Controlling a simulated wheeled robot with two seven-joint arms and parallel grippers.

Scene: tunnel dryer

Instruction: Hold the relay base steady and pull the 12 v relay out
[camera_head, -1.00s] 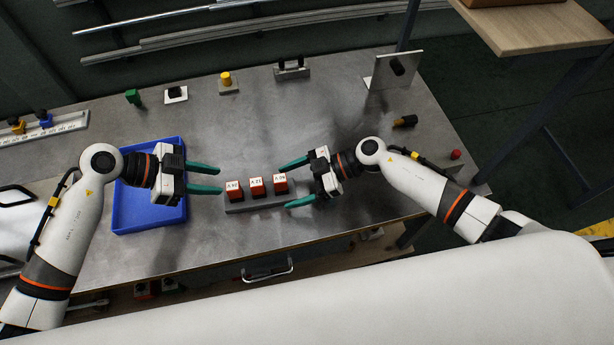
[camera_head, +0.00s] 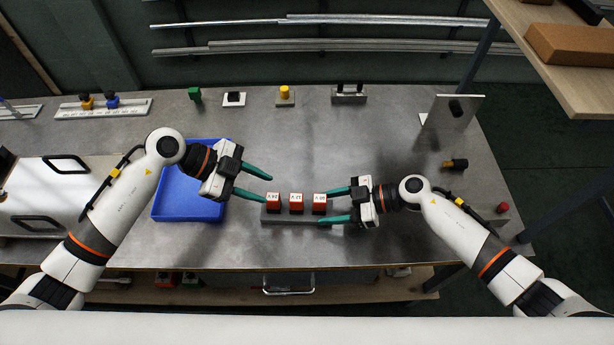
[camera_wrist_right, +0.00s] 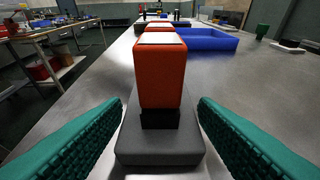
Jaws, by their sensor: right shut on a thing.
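The grey relay base (camera_head: 290,220) lies on the metal table and carries three orange-red relays with white top labels in a row. The middle relay (camera_head: 296,204) has a label that seems to read 12 V; the left relay (camera_head: 273,204) and right relay (camera_head: 319,205) have labels too small to read surely. My left gripper (camera_head: 268,189) is open and empty beside the left relay.
A blue tray (camera_head: 185,212) lies to the left, under my left arm. Small fixtures, including a yellow button (camera_head: 285,92) and a green block (camera_head: 194,94), stand along the back edge. An upright plate (camera_head: 455,112) stands at the back right. The table behind the base is clear.

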